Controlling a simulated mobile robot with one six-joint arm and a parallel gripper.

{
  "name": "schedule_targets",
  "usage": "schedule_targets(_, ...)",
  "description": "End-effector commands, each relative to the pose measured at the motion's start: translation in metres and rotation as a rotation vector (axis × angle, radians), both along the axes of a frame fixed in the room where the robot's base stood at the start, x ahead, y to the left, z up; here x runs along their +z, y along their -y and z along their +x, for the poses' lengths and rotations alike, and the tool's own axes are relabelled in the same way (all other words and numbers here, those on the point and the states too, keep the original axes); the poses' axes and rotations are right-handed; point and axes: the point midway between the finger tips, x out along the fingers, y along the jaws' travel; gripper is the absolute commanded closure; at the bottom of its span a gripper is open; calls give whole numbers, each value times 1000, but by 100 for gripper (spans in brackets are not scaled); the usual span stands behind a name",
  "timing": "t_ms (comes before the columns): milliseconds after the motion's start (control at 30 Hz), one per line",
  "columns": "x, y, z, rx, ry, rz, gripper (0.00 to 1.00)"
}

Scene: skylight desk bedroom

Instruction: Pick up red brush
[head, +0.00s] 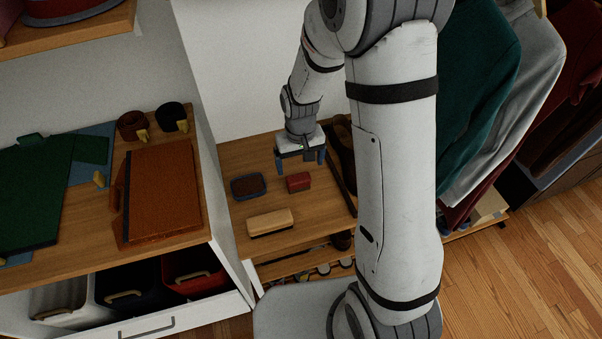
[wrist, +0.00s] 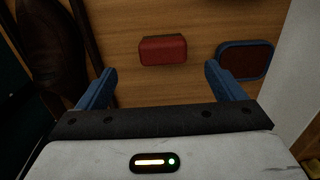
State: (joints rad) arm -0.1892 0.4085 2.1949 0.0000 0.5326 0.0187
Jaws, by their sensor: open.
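The red brush (head: 298,182) is a small red block lying on the wooden shelf top, right of a blue-rimmed oval item. It also shows in the wrist view (wrist: 163,50), ahead of the fingertips and between their lines. My gripper (head: 301,160) has two blue fingers and is above the shelf, slightly beyond the brush in the head view. In the wrist view my gripper (wrist: 160,80) is open with nothing between its fingers.
A blue-rimmed oval tin (head: 248,187) with a brown inside lies left of the brush. A tan wooden brush (head: 270,222) lies nearer. Dark shoes (head: 343,150) stand at the right behind a dark edge. A white cabinet side (head: 215,210) bounds the left.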

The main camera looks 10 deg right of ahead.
Motion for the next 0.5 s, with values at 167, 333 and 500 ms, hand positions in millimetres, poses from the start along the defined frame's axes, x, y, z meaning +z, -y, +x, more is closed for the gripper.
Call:
schedule_targets(167,-16,-6,0,15,-9,-2,11)
schedule_targets(333,-32,-8,0,20,-8,-1,11)
schedule_targets(500,-48,-10,-1,23,-11,-2,11)
